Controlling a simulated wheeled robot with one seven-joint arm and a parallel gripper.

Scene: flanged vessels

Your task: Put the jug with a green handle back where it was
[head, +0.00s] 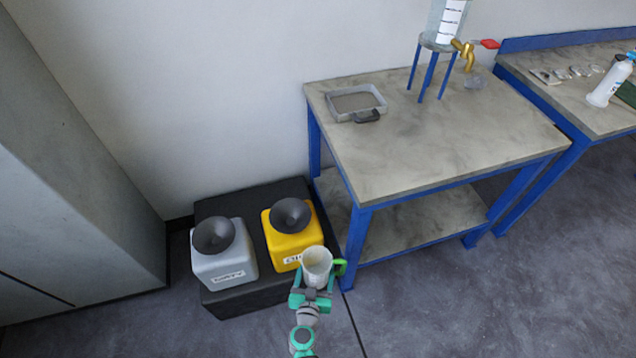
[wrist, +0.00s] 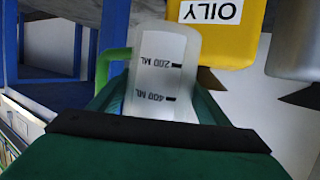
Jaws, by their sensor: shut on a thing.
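The jug (head: 316,266) is a whitish cup with a green handle (head: 340,266). My gripper (head: 312,291) is shut on it and holds it in the air in front of the yellow container. In the wrist view the jug (wrist: 160,75) shows marks at 200 ML and 400 ML, upside down in the picture, between my gripper's fingers (wrist: 160,112). Its green handle (wrist: 108,62) sticks out to the left there. Whether there is liquid in the jug I cannot tell.
A yellow container (head: 292,246) and a grey one (head: 222,262), each with a dark funnel, stand on a black platform (head: 250,297). A blue-legged table (head: 440,140) holds a shallow tray (head: 340,104) and a clear vessel (head: 445,22) with a brass tap. Another table stands at right.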

